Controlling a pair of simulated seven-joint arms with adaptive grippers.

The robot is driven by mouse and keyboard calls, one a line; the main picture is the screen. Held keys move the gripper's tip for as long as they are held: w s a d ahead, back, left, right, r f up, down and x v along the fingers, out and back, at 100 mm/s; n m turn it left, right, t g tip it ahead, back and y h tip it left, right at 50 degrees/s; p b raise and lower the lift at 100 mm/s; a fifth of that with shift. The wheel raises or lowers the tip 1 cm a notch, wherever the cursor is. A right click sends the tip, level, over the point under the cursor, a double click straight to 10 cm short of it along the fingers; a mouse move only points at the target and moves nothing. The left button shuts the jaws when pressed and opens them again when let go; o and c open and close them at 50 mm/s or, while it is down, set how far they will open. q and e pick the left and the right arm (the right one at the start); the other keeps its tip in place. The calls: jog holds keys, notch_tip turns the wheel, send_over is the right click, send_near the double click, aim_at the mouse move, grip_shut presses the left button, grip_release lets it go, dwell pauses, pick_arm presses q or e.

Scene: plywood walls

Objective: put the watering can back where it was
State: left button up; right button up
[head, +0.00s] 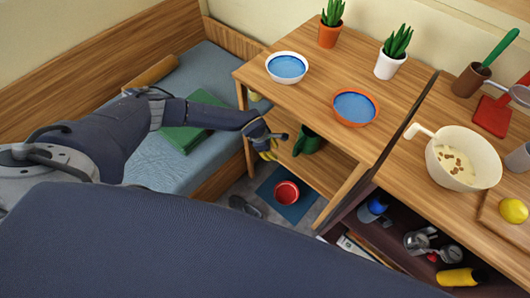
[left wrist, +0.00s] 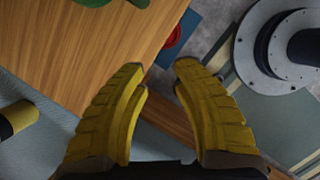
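The green watering can (head: 309,140) stands on the lower wooden shelf beneath the table top, partly hidden by the table's edge. A green piece of it shows at the top edge of the left wrist view (left wrist: 108,3). My left gripper (head: 270,155), with yellow fingers, is just left of the can and apart from it. In the left wrist view its fingers (left wrist: 160,68) are spread with nothing between them. My right gripper is not in view.
Two bowls of blue liquid (head: 287,67) (head: 355,106) and two potted plants (head: 329,30) (head: 393,64) stand on the table top. A red bowl (head: 287,193) sits on a blue mat (head: 270,186) on the floor. A green book (head: 184,140) lies on the bed.

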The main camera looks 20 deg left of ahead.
pick_arm(q)
jog(key=shift+s+a, duration=0.4)
jog(key=shift+a, duration=0.25)
jog(key=shift+s+a, duration=0.4)
jog(key=shift+a, duration=0.2)
